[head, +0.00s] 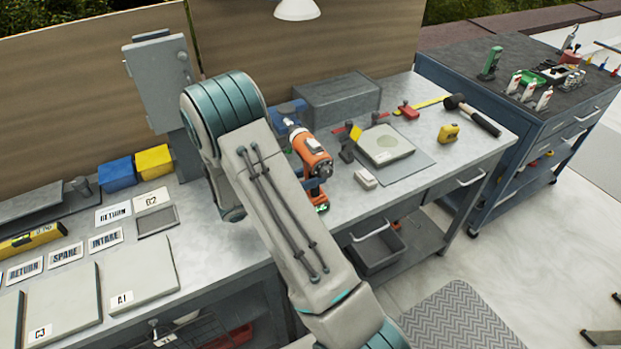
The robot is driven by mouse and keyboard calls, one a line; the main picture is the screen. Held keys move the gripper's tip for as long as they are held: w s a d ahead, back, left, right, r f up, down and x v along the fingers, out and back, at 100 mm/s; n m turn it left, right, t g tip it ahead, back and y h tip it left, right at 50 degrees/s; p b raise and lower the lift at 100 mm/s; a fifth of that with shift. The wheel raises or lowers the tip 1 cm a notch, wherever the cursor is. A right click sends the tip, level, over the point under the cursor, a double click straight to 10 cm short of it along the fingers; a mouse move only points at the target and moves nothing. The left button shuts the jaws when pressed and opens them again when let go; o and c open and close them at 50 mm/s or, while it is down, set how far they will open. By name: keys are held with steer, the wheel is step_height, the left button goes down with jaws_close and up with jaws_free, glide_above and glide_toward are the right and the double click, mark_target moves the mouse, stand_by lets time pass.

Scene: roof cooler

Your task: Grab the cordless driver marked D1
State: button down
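An orange and black cordless driver (311,152) stands on the grey workbench (236,258), just right of my arm. Its lower part shows a dark base with a green edge. I cannot read a D1 mark on it. A blue object (288,108) sits behind it, partly hidden, and I cannot tell what it is. My arm crosses the middle of the head view and bends down over the bench left of the driver. My gripper is hidden behind my own arm, so its hold and its distance from the driver do not show.
Right of the driver lie a small white block (365,179), a flat grey device (385,145), a yellow tape measure (448,132) and a mallet (472,115). A grey box (338,99) stands behind. Labelled plates (139,272) cover the left bench. A tool cart (535,110) stands right.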

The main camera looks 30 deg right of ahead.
steer(key=shift+r, duration=0.65)
step_height(320, 180, up, 3)
steer(key=shift+f+b, duration=0.2)
steer(key=shift+b, duration=0.1)
steer(key=s+d+r+b, duration=0.1)
steer(key=s+d+r, duration=0.6)
steer(key=s+d, duration=0.1)
steer(key=shift+s+d, duration=0.15)
